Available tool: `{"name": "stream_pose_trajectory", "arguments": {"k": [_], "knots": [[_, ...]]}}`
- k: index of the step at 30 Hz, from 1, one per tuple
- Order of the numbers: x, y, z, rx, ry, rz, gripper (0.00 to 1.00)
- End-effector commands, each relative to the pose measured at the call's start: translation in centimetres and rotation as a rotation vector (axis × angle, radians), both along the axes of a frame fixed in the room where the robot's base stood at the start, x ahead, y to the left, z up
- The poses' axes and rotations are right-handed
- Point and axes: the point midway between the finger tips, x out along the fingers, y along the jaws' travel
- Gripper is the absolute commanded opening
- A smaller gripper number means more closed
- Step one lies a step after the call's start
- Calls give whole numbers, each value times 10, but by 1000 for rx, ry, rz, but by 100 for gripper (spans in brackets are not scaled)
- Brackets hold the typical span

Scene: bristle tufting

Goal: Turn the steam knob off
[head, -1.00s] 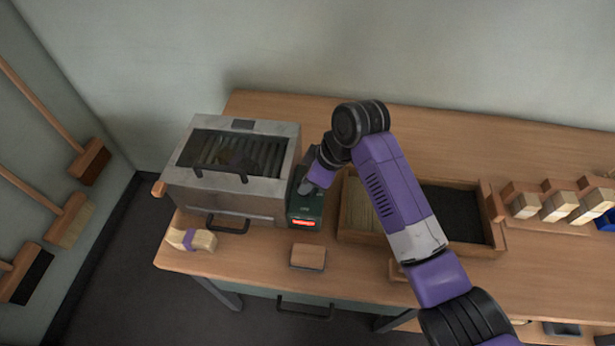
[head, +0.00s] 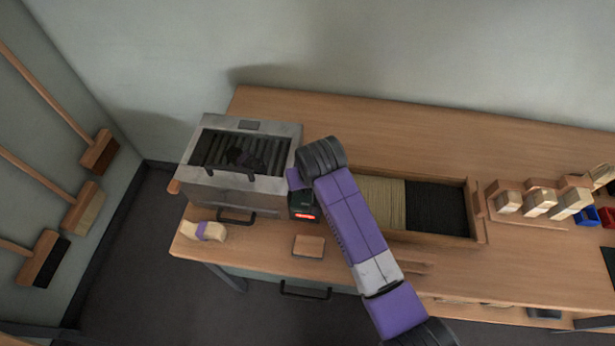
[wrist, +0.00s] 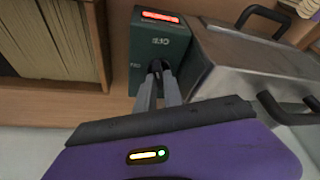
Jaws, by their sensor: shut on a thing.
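The dark green control box (wrist: 165,40) with a lit red display shows in the wrist view, and its front (head: 301,200) shows in the head view, at the right side of the grey metal steam chest (head: 240,190). My gripper (wrist: 160,72) is shut on the steam knob (wrist: 157,65) on top of this box. The knob is small and dark and mostly hidden between the fingertips. Pale lettering is on the box near the knob, too small to read surely.
A tray (head: 471,200) of pale and dark bristles lies right of the box. A small wooden block (head: 308,246) and a pale brush with a purple band (head: 203,231) lie at the table's front. The chest's black handles (wrist: 265,15) are near my gripper.

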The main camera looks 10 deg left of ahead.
Motion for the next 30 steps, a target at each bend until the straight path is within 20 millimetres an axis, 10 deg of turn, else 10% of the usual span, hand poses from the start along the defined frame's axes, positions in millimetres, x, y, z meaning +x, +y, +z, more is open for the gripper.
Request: {"name": "stream_pose_trajectory", "arguments": {"k": [30], "knots": [[0, 3, 0, 1, 0, -441, 0]]}}
